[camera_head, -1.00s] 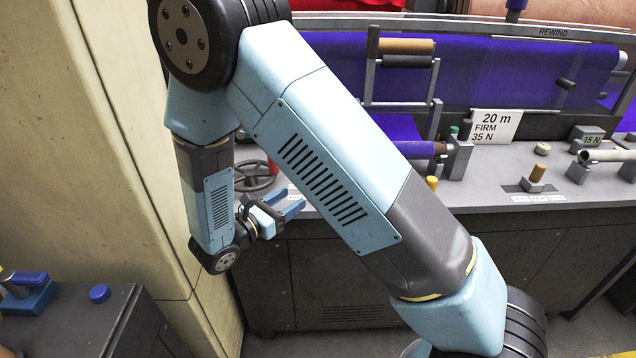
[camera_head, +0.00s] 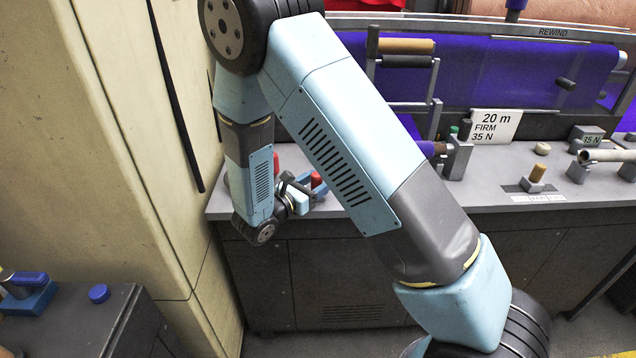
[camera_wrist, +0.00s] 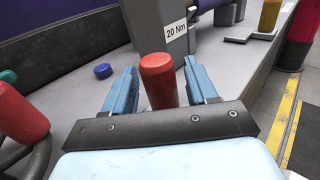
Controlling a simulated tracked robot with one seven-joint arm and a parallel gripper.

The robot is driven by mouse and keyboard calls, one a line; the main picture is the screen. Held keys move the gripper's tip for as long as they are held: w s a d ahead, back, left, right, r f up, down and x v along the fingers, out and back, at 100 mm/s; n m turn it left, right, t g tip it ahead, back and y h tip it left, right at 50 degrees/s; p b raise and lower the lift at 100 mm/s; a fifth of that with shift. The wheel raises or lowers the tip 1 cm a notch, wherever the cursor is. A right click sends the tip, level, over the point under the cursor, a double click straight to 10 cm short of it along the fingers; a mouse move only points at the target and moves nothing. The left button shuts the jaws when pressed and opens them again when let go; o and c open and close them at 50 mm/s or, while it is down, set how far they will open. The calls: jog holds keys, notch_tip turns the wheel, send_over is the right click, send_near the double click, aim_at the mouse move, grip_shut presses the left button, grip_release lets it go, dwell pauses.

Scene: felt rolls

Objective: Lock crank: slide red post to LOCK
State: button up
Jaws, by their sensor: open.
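The top of a red post (camera_head: 316,180) also shows beside the fingers in the head view. A second red handle (camera_wrist: 22,112) stands at the left of the wrist view by a dark wheel rim. The post's base is hidden by my gripper, and no LOCK mark is readable.
A grey block with a 20 Nm label (camera_wrist: 176,30) stands just behind the post. A blue button (camera_wrist: 103,71) lies on the bench to its left. A tall beige cabinet (camera_head: 90,170) is close to my arm's left. The bench front (camera_head: 340,290) is clear below.

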jog(key=shift+c, duration=0.2)
grip_shut()
dwell(0.3)
jog(key=w, duration=0.5)
jog(key=shift+w+r, duration=0.1)
jog(key=shift+w, duration=0.1)
jog(key=shift+o, duration=0.2)
grip_release()
